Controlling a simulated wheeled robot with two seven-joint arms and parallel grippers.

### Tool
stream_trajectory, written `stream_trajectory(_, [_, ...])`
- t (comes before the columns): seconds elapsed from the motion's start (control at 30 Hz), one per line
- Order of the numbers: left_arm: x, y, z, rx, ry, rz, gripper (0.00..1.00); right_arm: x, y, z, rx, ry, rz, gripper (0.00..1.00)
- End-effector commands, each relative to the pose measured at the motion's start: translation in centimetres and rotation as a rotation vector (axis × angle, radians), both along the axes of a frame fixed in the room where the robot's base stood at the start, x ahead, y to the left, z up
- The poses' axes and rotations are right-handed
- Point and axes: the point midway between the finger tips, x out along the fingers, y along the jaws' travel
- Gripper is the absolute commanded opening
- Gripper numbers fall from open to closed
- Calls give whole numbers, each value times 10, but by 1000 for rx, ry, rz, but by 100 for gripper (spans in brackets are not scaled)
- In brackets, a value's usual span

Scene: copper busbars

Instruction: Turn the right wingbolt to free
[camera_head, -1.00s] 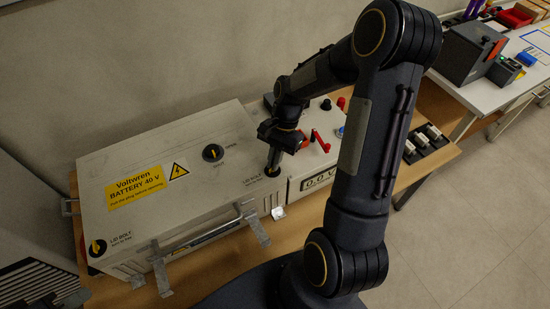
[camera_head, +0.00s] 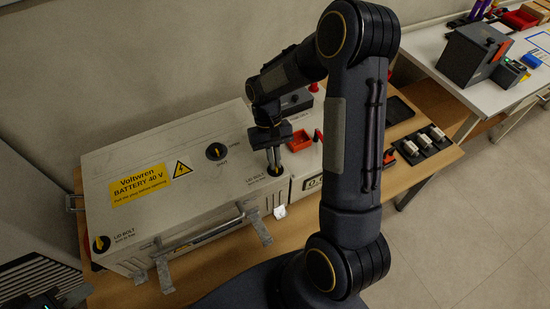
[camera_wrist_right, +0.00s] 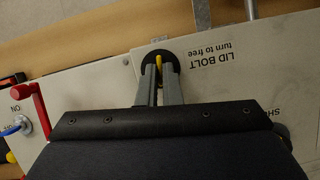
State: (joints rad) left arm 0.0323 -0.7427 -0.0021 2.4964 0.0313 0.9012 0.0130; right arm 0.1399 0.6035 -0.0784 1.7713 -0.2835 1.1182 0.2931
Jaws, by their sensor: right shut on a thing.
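The right wingbolt is a yellow wing in a round black seat, labelled "LID BOLT turn to free", at the right front corner of the battery box lid (camera_head: 140,215). My right gripper (camera_head: 275,166) points down onto it from above. In the right wrist view the yellow wing of the right wingbolt (camera_wrist_right: 159,62) stands between the two grey fingertips of my right gripper (camera_wrist_right: 158,72), which are shut on it. The left lid bolt (camera_head: 101,244), also black and yellow, sits at the left front corner. My left gripper is not seen.
A round switch (camera_head: 216,151) is on the lid. A front handle (camera_head: 200,232) and metal latches line the box's front. Right of the box is a smaller unit with a red lever (camera_wrist_right: 37,105) and blue cable. A black tray (camera_head: 425,142) lies farther right. My right arm hides part of the bench.

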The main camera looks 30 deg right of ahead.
Motion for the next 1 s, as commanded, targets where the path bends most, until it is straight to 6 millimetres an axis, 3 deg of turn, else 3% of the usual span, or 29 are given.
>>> stream_trajectory(0.3, [0, 0, -1, 0, 0, 0, 26, 1, 1, 1, -1, -3, 138, 0])
stream_trajectory(0.9, [0, 0, -1, 0, 0, 0, 26, 1, 1, 1, -1, -4, 172, 0])
stream_trajectory(0.93, [0, 0, -1, 0, 0, 0, 26, 1, 1, 1, -1, -4, 172, 9])
stream_trajectory(1.0, [0, 0, -1, 0, 0, 0, 26, 1, 1, 0, -1, -3, 171, 18])
